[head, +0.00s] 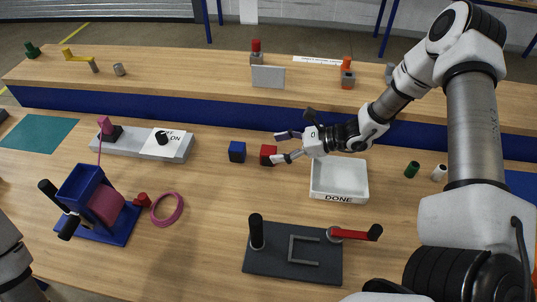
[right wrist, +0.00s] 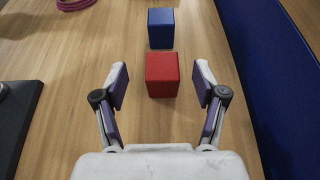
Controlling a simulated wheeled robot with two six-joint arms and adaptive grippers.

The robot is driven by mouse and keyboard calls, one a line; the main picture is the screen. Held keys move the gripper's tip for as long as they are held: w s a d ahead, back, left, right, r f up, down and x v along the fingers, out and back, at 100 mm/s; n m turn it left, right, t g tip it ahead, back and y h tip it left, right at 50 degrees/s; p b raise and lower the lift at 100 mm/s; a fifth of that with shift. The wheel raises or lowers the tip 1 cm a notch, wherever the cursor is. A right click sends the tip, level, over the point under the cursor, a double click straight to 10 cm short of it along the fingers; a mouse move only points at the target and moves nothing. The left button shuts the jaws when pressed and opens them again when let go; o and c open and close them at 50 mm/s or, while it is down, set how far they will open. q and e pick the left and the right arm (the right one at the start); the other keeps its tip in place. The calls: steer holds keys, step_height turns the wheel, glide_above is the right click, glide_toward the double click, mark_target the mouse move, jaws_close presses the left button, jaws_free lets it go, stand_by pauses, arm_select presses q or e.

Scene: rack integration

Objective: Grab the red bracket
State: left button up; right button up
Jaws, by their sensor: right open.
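A red block (head: 267,154) lies on the table; I see no clearer bracket shape in red. It also shows in the right wrist view (right wrist: 162,75). My right gripper (head: 279,147) is open around it, with one finger on each side and a gap between block and each finger. In the head view one finger partly covers the block. My left gripper is not in view; only part of my left arm shows at the left edge.
A blue block (head: 237,151) stands just beyond the red one. A white tray marked DONE (head: 340,198) is below my right wrist. A dark plate with a red handle (head: 290,265) lies in front. A pink ring (head: 180,211) is to the left.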

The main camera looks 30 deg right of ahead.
mark_target(269, 150)
steer(key=x, duration=0.2)
steer(key=p+x, duration=0.1)
steer(key=x, duration=0.3)
steer(key=shift+d+f, duration=0.1)
steer(key=shift+f, duration=0.2)
steer(key=shift+w, duration=0.1)
steer(key=c, duration=1.3)
